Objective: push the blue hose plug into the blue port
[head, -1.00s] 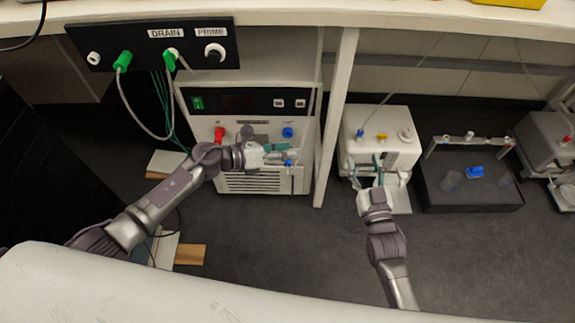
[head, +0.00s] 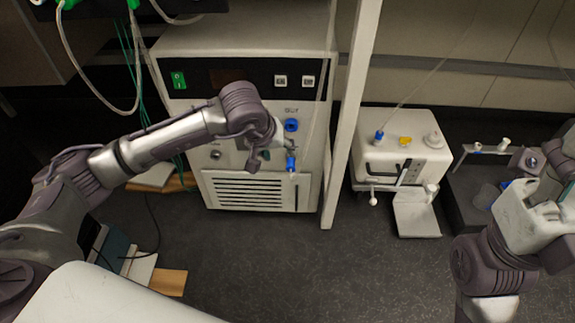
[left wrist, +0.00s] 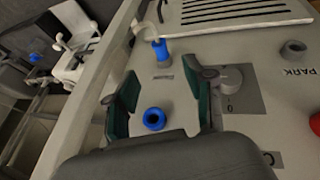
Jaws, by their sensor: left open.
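The blue port (head: 291,125) is a blue ring on the front panel of the white machine (head: 240,60). In the left wrist view the open blue port (left wrist: 154,118) shows between my fingers. The blue hose plug (head: 291,163) is below the port in the head view; in the left wrist view the plug (left wrist: 160,48) is at the panel beyond my fingertips, with a pale hose. My left gripper (head: 264,153) faces the panel left of both; its teal-padded fingers (left wrist: 165,92) are apart and empty. My right gripper (head: 548,168) is at the right edge, its fingers unclear.
A grey knob (left wrist: 228,78) is beside one left finger, and a grey socket (left wrist: 293,48) is near the PARK label. A white post (head: 350,110) stands right of the machine. A white pump box (head: 400,160) is beyond it.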

